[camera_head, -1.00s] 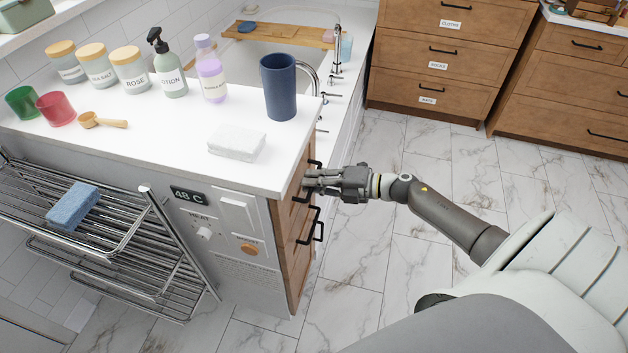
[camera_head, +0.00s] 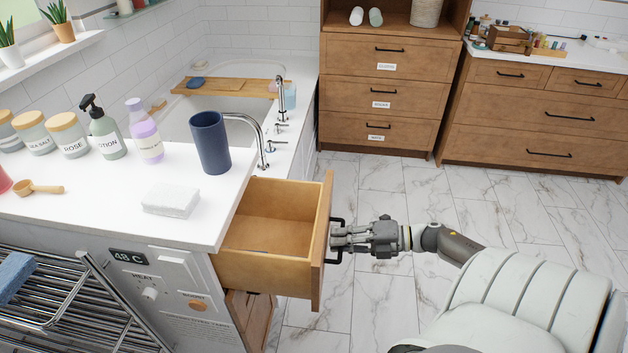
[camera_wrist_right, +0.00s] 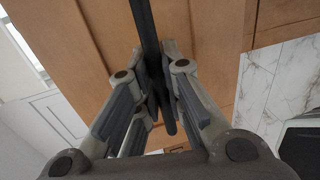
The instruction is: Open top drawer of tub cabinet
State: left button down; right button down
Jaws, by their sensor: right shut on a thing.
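The tub cabinet (camera_head: 175,315) stands at the left with a white top. Its top drawer (camera_head: 270,262) is pulled well out to the right, and its inside shows. My right gripper (camera_head: 340,237) is at the drawer front, shut on the black handle (camera_head: 337,222). In the right wrist view the fingers (camera_wrist_right: 160,92) close on both sides of the dark handle bar (camera_wrist_right: 148,35), against the wooden drawer front (camera_wrist_right: 90,45). My left gripper is not in view.
On the cabinet top stand a blue cup (camera_head: 210,143), a folded white cloth (camera_head: 171,199) and several bottles and jars. A towel rack (camera_head: 75,310) is at the front left. Wooden drawer units (camera_head: 375,100) stand at the back. The marble floor (camera_head: 365,300) right of the drawer is clear.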

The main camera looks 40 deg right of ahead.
jog(key=f+v, duration=0.1)
jog(key=v, duration=0.5)
jog(key=shift+s+d, duration=0.15)
jog(key=shift+s, duration=0.1)
jog(key=shift+f, duration=0.1)
jog(key=c, duration=1.5)
grip_release()
jog(key=shift+c, duration=0.2)
jog(key=v, duration=1.2)
